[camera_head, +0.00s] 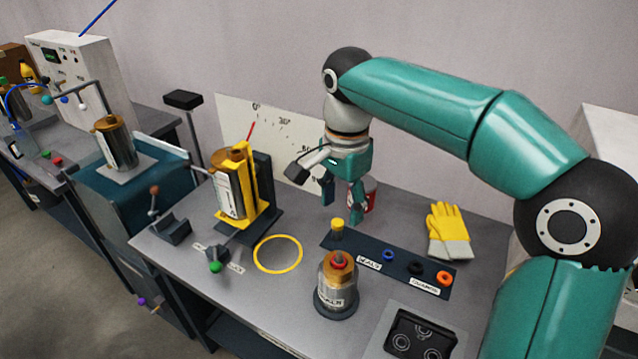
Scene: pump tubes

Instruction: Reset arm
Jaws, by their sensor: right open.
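My right arm comes in from the right, its teal links arching over the bench. My right gripper (342,200) points down above the back of the bench, open, with nothing between its fingers. A red and white can (368,194) stands just behind and to the right of the fingers, partly hidden by them. I cannot tell whether they touch. My left gripper is not in view.
A pump tube (337,285) stands upright at the bench's front. Another tube (228,190) sits in a yellow holder (260,192). A yellow ring (278,254) marks bare bench. A dark seal strip (385,263), yellow gloves (448,229) and a black tray (420,337) lie right.

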